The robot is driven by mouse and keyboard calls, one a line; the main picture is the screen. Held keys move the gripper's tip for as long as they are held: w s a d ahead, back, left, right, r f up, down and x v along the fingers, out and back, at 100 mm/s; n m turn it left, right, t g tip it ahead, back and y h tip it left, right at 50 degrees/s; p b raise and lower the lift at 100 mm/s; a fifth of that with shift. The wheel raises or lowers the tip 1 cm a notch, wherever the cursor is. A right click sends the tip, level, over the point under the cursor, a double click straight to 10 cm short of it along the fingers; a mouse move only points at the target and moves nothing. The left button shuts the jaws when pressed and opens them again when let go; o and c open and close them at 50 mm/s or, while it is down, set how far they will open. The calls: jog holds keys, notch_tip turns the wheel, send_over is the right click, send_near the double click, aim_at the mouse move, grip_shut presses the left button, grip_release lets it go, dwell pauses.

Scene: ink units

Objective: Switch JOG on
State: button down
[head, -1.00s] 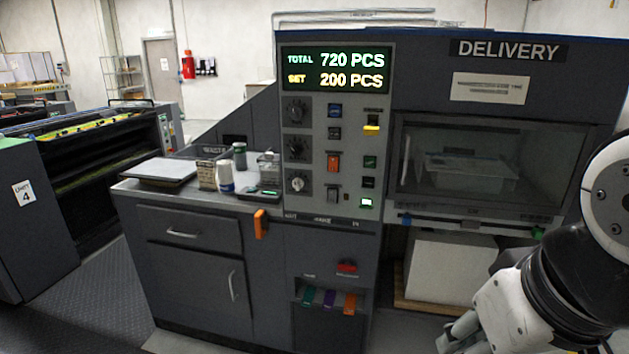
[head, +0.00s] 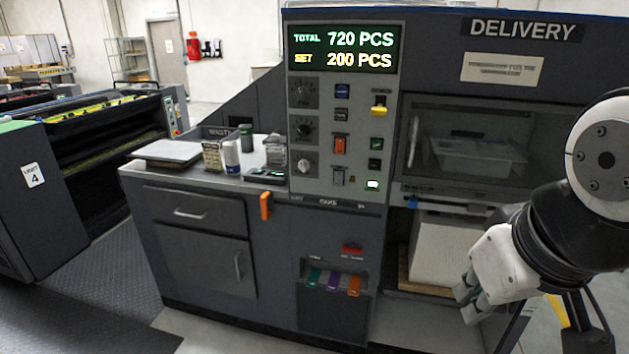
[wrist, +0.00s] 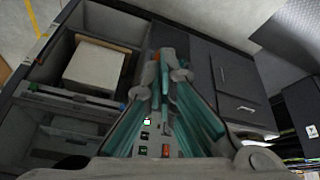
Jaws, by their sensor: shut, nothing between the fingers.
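The control panel (head: 345,190) stands in the middle of the head view, below a display reading TOTAL 720 PCS and SET 200 PCS. It carries dark knobs (head: 304,128), an orange rocker switch (head: 339,145), a grey switch (head: 338,176), a yellow switch (head: 379,107) and a lit whitish-green button (head: 373,184). The small labels are too blurred for me to tell which control is JOG. My gripper (head: 468,300) is low and to the right of the panel, shut and empty, touching nothing I can see. Its teal fingers (wrist: 164,90) show in the wrist view, with the panel partly hidden behind them.
A counter (head: 180,177) at left holds a tray, cups and jars. An orange handle (head: 266,205) sticks out at its front edge. The windowed delivery bay (head: 465,150) is right of the panel, with a pale stack (head: 445,250) below. Floor is open at left.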

aim_at(338, 178)
jog(key=w+d+f+n+t+b, duration=0.1)
jog(key=w+n+t+b, duration=0.3)
jog(key=w, duration=1.2)
jog(key=w+d+f+n+t+p, duration=0.15)
jog(key=w+n, duration=0.45)
jog(key=w, duration=1)
jog(key=w+a+f+n+t+y+b, duration=0.2)
jog(key=w+a+f+n+y, duration=0.1)
jog(key=w+f, duration=0.4)
jog(key=w+a+f+n+t+y+b, duration=0.2)
jog(key=w+a+f+n+y, duration=0.1)
jog(key=w+f+n+y, duration=0.2)
jog(key=w+f+n, duration=0.2)
jog(key=w+n, duration=0.1)
jog(key=w, duration=0.1)
jog(key=shift+w+a+n+t, duration=0.15)
jog(key=shift+w+n+t, duration=0.1)
jog(key=shift+n+t, duration=0.1)
jog(key=shift+w, duration=0.1)
jog(key=shift+w+d+b+x, duration=0.2)
jog(key=shift+d+x, duration=0.2)
jog(key=shift+x, duration=1.7)
jog(key=shift+w+d+b+x, duration=0.15)
jog(key=shift+d+x, duration=0.25)
jog(key=shift+x, duration=1.75)
jog(key=shift+w+d+b+x, duration=0.1)
jog(key=shift+w+d+x, duration=0.25)
jog(key=shift+x, duration=1.75)
